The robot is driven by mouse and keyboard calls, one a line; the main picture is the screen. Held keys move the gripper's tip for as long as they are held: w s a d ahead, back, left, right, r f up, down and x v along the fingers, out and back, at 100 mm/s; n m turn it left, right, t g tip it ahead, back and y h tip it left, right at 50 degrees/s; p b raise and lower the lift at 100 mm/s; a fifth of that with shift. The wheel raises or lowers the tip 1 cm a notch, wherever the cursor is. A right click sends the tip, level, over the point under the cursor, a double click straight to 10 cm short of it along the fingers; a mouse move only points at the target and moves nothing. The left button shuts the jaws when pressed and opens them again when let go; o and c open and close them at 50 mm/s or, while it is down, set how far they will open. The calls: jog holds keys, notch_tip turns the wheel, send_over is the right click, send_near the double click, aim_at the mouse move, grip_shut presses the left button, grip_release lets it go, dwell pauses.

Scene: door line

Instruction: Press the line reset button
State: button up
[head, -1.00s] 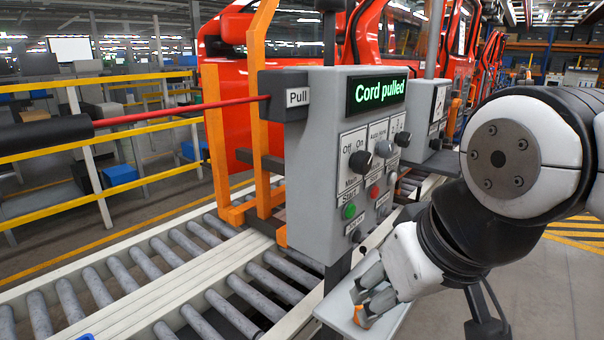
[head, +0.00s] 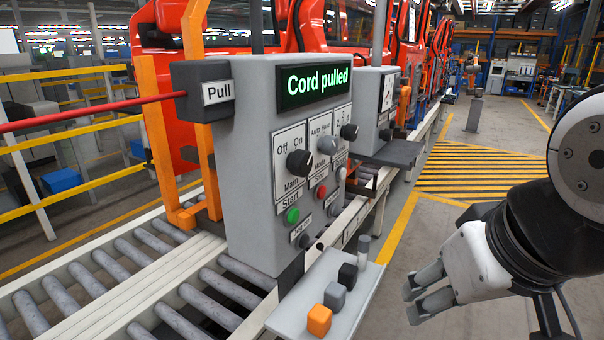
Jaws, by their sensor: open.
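A grey control box (head: 250,190) stands left of centre, its display (head: 313,85) reading "Cord pulled". Its face has a black Off/On knob (head: 299,163), two more knobs to the right, a green button (head: 292,216) labelled Start, a red button (head: 321,190), a pale button (head: 341,173) and a dark button (head: 304,241) low down. I cannot read which label says reset. My gripper (head: 412,302) is open and empty, right of the box and apart from it, its fingers pointing left.
A narrow shelf (head: 300,305) below the box holds an orange cube (head: 319,320), a grey cube (head: 335,296), a black cube (head: 348,275) and a grey cylinder (head: 363,249). A red cord (head: 90,112) runs left from the Pull housing (head: 203,92). Roller conveyor lies behind. Floor at right is open.

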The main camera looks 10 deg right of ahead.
grip_shut()
dwell(1.4)
